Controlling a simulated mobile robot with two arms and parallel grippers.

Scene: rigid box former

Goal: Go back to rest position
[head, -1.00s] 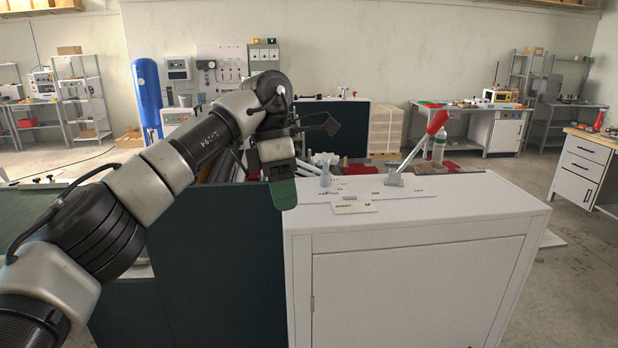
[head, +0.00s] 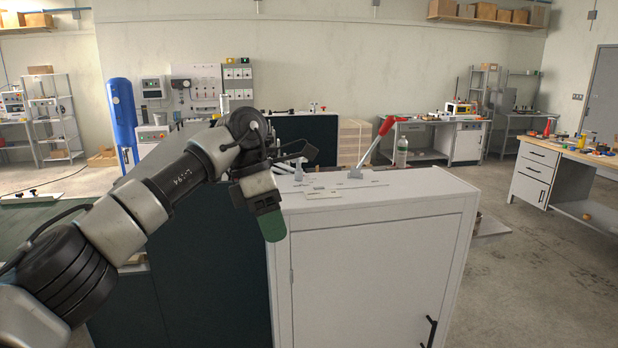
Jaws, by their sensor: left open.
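My left arm reaches in from the left of the head view. Its gripper (head: 272,222) hangs beside the top left corner of a white cabinet (head: 375,265), with a green fingertip pointing down in front of the cabinet's upper edge. The gripper is open, and I see nothing held in it. The wrist hides part of what lies behind it. My right gripper is outside the view.
On the cabinet top stand a lever with a red handle (head: 387,126), a small grey fixture and flat white plates. A dark panel (head: 210,270) adjoins the cabinet's left side. A wooden-topped bench (head: 560,149) stands at right. Open floor (head: 530,290) lies between them.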

